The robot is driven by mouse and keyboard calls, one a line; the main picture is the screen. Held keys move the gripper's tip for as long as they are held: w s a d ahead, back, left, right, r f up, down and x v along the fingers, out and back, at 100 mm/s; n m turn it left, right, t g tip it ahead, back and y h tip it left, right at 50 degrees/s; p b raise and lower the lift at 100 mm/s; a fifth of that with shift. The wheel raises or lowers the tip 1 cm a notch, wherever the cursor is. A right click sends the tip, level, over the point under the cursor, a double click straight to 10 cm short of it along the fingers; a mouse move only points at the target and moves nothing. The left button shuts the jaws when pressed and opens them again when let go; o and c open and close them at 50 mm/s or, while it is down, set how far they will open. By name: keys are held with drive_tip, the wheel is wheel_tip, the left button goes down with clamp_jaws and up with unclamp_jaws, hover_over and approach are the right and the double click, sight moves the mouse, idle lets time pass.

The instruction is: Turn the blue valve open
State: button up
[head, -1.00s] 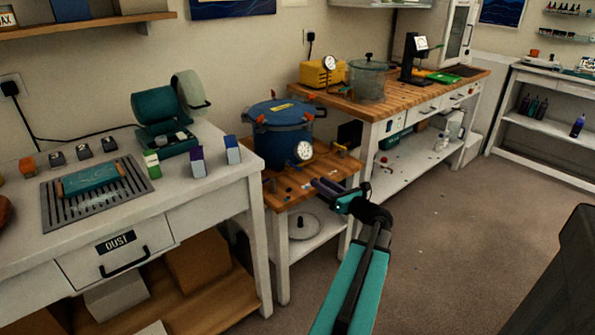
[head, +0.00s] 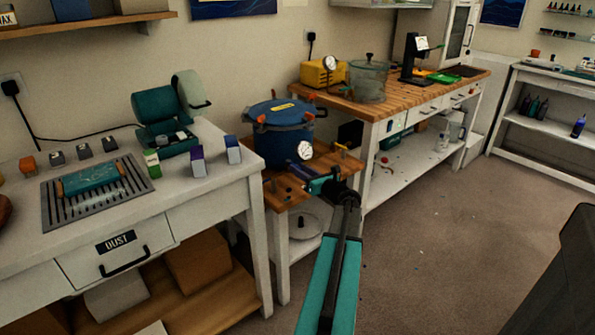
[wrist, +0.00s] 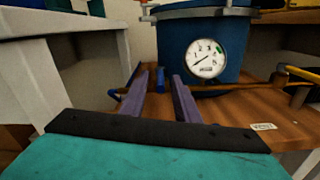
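The blue pressure pot (head: 283,138) stands on the small wooden bench, with a white gauge (head: 305,150) on its front. It fills the upper middle of the wrist view (wrist: 175,45). Small blue parts that look like the blue valve (wrist: 160,77) show low in front of the pot, between and just left of my fingertips. I cannot tell whether the fingers touch them. My gripper (wrist: 159,84) is open, its two purple fingers apart and pointing at the pot. In the head view my gripper (head: 310,182) covers the valve area.
A yellow-handled valve (wrist: 300,73) sits right of the gauge. A small white label (wrist: 263,126) lies on the bench's front right. A white workbench (head: 190,215) stands close on the left, and a longer wooden-topped bench (head: 390,98) behind right.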

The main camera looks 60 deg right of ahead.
drive_tip(key=shift+w+d, duration=0.15)
drive_tip(key=shift+w, duration=0.3)
